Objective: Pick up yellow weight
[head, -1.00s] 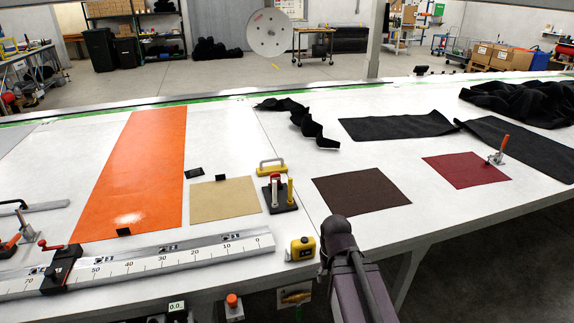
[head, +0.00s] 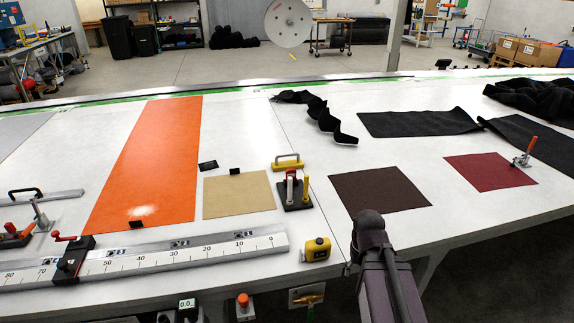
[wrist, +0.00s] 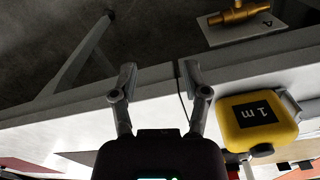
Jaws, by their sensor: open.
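A yellow block-like weight with a raised handle (head: 288,161) lies on the white table behind the tan swatch and the dark toggle stand, in the head view. I cannot make it out in the wrist view. My gripper (wrist: 156,80) is open and empty in the wrist view, its two fingers spread at the table's front edge. In the head view my arm hides most of it, nearer to me than the weight and to its right. A yellow tape measure (head: 316,249) sits by the front edge; it shows labelled "1 m" beside the right finger in the wrist view (wrist: 258,122).
A dark stand with white and yellow posts (head: 295,194) is just in front of the weight. A long ruler (head: 180,255) lies along the front. A brown swatch (head: 378,190) and black cloth (head: 418,122) lie to the right. Bare table lies between the swatches.

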